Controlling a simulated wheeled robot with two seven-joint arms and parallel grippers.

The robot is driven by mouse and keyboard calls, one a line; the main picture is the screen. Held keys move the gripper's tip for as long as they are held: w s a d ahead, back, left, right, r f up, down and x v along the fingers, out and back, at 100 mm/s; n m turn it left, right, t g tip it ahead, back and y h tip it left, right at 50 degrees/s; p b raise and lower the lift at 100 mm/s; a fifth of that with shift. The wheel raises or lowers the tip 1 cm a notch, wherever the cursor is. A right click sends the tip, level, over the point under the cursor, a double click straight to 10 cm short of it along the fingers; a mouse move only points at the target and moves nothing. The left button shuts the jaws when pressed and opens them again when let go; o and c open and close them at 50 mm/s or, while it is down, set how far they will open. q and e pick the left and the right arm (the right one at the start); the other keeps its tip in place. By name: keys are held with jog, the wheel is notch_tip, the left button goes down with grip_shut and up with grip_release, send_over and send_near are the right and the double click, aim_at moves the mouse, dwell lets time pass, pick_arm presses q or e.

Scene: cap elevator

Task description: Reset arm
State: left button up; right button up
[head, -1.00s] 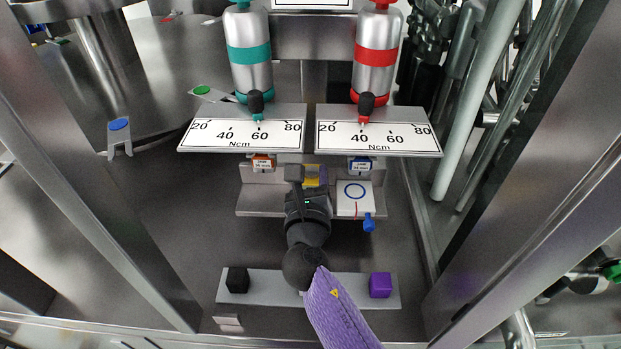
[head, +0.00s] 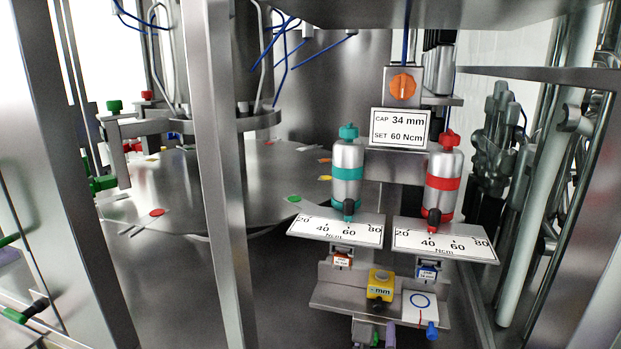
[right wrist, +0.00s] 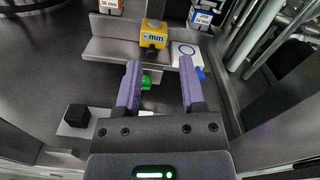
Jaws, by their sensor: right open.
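My right gripper (right wrist: 159,82) is open in the right wrist view, its two purple fingers apart with nothing held between them. A green piece (right wrist: 150,80) shows beyond and between the fingers. The yellow block (right wrist: 153,38) marked "mm" stands on the metal shelf ahead of the fingertips, apart from them. In the head view my right gripper (head: 376,330) shows only in part at the bottom edge, below the yellow block (head: 380,284).
A white card with a blue circle (head: 420,307) and a blue knob (head: 431,331) lie right of the yellow block. Teal-banded (head: 347,174) and red-banded (head: 442,184) cylinders stand above the dial plates. A black cube (right wrist: 76,116) sits at lower left. Metal posts (head: 214,150) flank the space.

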jog(key=s+f+m+g+y, duration=0.1)
jog(key=s+f+m+g, duration=0.2)
jog(key=s+f+m, duration=0.5)
jog(key=s+d+f+m+g+y, duration=0.15)
jog(key=s+f+g, duration=0.25)
jog(key=f, duration=0.8)
jog(key=s+f+m+g+y, duration=0.25)
jog(key=s+f+m, duration=0.35)
jog(key=f, duration=0.5)
jog(key=s+d+f+m+g, duration=0.2)
jog(key=s+f+m, duration=0.1)
jog(key=s+m, duration=0.3)
jog(key=s+d+f+m+g, duration=0.2)
jog(key=s+m, duration=0.4)
jog(key=s, duration=0.5)
jog(key=s+d+f+m+g, duration=0.1)
jog(key=s+f+m+g, duration=0.2)
jog(key=s+m, duration=0.3)
jog(key=s+f, duration=0.1)
jog(key=s, duration=0.2)
jog(key=shift+s+d, duration=0.15)
jog(key=shift+d, duration=0.25)
